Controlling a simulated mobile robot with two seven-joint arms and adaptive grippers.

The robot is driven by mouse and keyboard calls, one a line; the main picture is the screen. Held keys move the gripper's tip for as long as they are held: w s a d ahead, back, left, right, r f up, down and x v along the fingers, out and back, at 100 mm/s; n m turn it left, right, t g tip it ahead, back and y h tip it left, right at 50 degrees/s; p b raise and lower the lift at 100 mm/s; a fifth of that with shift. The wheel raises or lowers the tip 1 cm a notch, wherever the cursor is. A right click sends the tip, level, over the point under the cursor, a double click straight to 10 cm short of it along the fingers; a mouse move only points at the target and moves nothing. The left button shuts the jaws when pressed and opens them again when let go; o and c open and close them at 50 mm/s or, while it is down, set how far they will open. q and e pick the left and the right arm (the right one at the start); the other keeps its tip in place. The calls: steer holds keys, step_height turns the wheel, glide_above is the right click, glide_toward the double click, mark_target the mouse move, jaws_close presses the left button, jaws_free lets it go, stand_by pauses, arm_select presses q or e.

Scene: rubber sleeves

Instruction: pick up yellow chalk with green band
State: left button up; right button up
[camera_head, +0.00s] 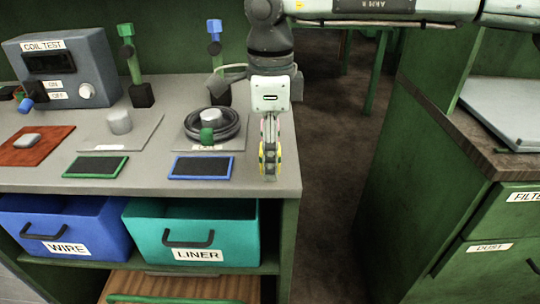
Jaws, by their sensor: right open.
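My right gripper (269,172) points down over the right end of the grey bench top (225,179), close to its edge. It is open. Yellow and greenish patches show along its fingers; I cannot tell whether they are finger markings or a piece of chalk behind or between them. No yellow chalk with a green band can be made out clearly elsewhere. My left gripper is not in view.
A black cable coil (232,122), a COIL TEST box (92,66) and upright tools, one green-topped (131,60) and one blue-topped (215,45), stand on the bench. WIRE (102,222) and LINER (228,220) bins sit below. A green cabinet (425,180) stands right, across open floor.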

mark_target(262, 147)
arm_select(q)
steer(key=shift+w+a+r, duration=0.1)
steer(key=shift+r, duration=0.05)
arm_select(e)
jaws_close()
steer(key=shift+r, duration=0.1)
steer(key=shift+r, duration=0.45)
steer(key=r, duration=0.1)
steer(key=a+r, duration=0.1)
steer(key=r, duration=0.1)
steer(key=shift+a+r+b, duration=0.25)
steer(key=shift+r+b, duration=0.1)
steer(key=shift+r, duration=0.05)
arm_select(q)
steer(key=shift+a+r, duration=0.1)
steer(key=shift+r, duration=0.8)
arm_select(e)
steer(key=w+a+r, duration=0.1)
steer(key=a+r, duration=0.5)
steer(key=a, duration=0.4)
steer(key=shift+w+a+r, duration=0.1)
